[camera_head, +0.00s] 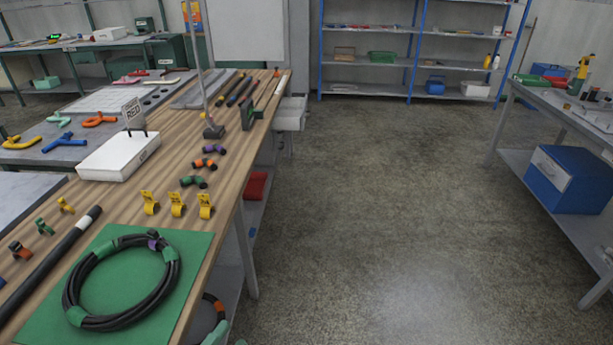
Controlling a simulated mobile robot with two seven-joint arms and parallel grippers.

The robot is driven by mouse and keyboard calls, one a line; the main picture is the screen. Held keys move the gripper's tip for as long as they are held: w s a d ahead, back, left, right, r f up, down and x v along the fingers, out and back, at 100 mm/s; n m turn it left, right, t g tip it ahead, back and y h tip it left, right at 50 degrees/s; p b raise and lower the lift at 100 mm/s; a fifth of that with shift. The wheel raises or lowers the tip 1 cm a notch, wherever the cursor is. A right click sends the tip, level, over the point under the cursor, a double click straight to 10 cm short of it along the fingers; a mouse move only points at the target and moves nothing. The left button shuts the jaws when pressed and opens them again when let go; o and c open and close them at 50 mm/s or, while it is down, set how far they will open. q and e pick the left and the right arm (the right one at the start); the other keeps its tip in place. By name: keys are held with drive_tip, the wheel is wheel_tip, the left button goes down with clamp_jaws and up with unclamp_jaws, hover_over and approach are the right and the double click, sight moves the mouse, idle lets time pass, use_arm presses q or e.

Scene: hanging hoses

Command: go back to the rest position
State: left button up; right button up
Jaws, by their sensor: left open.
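Only the pale green tips of my left gripper (228,338) show, at the bottom edge of the head view, just right of the wooden bench's front corner. They are apart, with nothing seen between them; the rest of the gripper is cut off by the frame. A coiled black hose (119,321) with green bands and a purple piece lies on a green mat (190,243) on the wooden bench (225,205), up and left of the gripper. My right gripper is not in view.
A black hose with an orange band (214,304) shows below the bench edge, close to my left gripper. Yellow clips (177,204) and a white box (118,156) stand on the bench. A grey table (560,103) is at right. The floor (390,210) between is clear.

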use_arm(q)
drive_tip(key=s+a+f+n+g+y, duration=0.3)
drive_tip(key=s+f+n+g, duration=0.1)
drive_tip(key=s+f+n, duration=0.4)
drive_tip(key=s+a+f+n+g+y+p, duration=0.1)
drive_tip(key=s+a+f+n+g+y, duration=0.2)
drive_tip(key=s+f+n, duration=0.6)
wheel_tip(320, 180, down, 4)
drive_tip(key=shift+s+a+r+g+y, duration=0.2)
drive_tip(key=shift+s+r+g+y, duration=0.15)
drive_tip(key=shift+y, duration=0.25)
drive_tip(key=shift+w, duration=0.1)
drive_tip(key=shift+c, duration=1.1)
drive_tip(key=shift+w, duration=0.1)
